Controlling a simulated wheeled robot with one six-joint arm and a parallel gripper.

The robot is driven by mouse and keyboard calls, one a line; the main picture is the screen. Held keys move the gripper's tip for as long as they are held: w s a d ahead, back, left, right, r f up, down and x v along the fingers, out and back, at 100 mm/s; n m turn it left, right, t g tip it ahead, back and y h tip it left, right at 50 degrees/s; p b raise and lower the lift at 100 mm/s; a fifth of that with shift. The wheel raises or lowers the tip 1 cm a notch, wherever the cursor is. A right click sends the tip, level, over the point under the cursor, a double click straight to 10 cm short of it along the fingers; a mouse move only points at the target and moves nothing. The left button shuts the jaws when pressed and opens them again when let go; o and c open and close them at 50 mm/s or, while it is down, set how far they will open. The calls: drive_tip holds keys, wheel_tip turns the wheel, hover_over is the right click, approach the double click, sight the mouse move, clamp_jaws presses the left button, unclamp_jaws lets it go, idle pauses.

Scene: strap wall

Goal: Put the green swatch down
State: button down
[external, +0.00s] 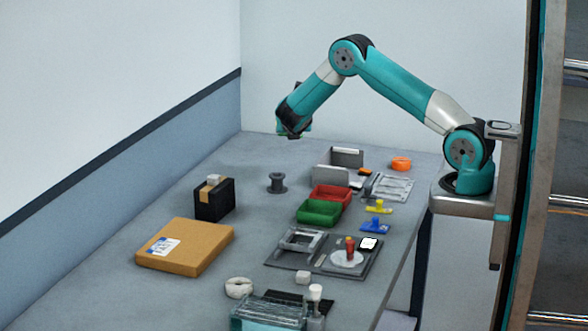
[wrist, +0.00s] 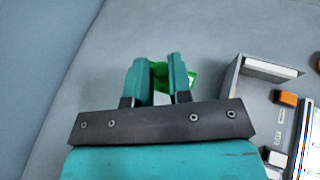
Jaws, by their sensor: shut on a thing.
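The green swatch (wrist: 159,70) shows in the wrist view as a small bright green patch between and behind the two teal fingers. My gripper (wrist: 160,76) is shut on it, and the fingers hide part of it. In the external view my gripper (external: 290,133) hangs above the far part of the table, well clear of the surface. The swatch cannot be made out for certain in the external view.
Below stand a grey open bin (external: 326,177), a dark spool (external: 277,184), red (external: 347,193) and green trays (external: 319,222) and an orange ring (external: 400,163). A black box (external: 228,203) and a cardboard box (external: 210,235) stand left. The table's back left is clear.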

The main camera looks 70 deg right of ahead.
wheel_tip(320, 180, down, 9)
drive_tip(key=shift+f+p, duration=0.2)
drive_tip(key=shift+p, duration=0.3)
drive_tip(key=shift+f+b, duration=0.55)
drive_tip(key=shift+f, duration=0.1)
drive_tip(key=c, duration=1)
unclamp_jaws()
drive_tip(key=shift+c, duration=0.2)
